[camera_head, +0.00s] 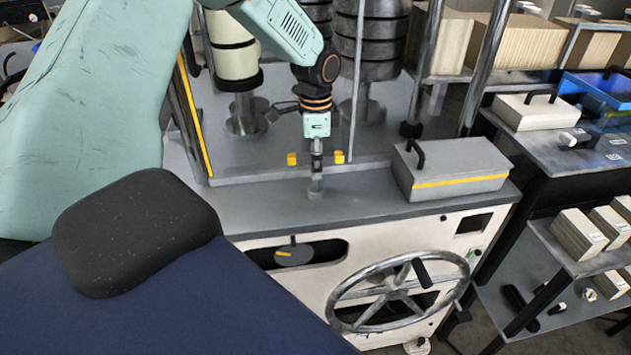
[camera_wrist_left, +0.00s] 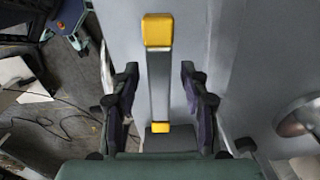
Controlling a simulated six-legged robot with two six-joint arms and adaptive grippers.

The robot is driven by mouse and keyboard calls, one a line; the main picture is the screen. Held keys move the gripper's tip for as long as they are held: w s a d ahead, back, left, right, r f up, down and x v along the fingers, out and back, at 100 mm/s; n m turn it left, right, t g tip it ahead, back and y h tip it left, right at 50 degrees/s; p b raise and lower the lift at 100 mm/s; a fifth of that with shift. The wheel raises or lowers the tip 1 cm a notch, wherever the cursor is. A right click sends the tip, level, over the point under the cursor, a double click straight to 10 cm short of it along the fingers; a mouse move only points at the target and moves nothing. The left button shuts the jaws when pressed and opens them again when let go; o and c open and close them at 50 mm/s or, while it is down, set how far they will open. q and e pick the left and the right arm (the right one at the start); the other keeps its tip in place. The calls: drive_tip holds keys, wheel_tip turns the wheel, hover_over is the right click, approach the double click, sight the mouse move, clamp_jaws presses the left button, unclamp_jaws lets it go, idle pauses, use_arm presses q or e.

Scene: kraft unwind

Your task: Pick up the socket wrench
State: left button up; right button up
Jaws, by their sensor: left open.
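The socket wrench (camera_head: 316,185) appears as a T-shaped tool standing upright on the grey machine top, with a yellow end on each side of its crossbar. In the left wrist view its grey crossbar (camera_wrist_left: 159,85) runs up the picture between two yellow ends. My left gripper (camera_head: 316,150) points down over the middle of the crossbar. In the wrist view its dark fingers (camera_wrist_left: 159,78) are open, one on each side of the bar, with a gap on both sides. The fingers hide part of the wrench in the head view. My right gripper is not in view.
A grey box with a black handle (camera_head: 452,170) sits right of the wrench on the machine top. Upright posts and stacked dark rolls (camera_head: 380,45) stand behind. A handwheel (camera_head: 400,290) is on the machine front. Shelves with boxes (camera_head: 530,110) stand at the right.

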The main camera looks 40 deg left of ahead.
use_arm(q)
drive_tip(key=shift+w+f, duration=0.1)
drive_tip(key=shift+c, duration=0.6)
drive_tip(key=shift+s+d+r, duration=0.1)
drive_tip(key=shift+s+r, duration=0.15)
drive_tip(key=shift+s, duration=0.05)
drive_tip(key=c, duration=0.4)
drive_tip(key=shift+w+f, duration=0.15)
clamp_jaws()
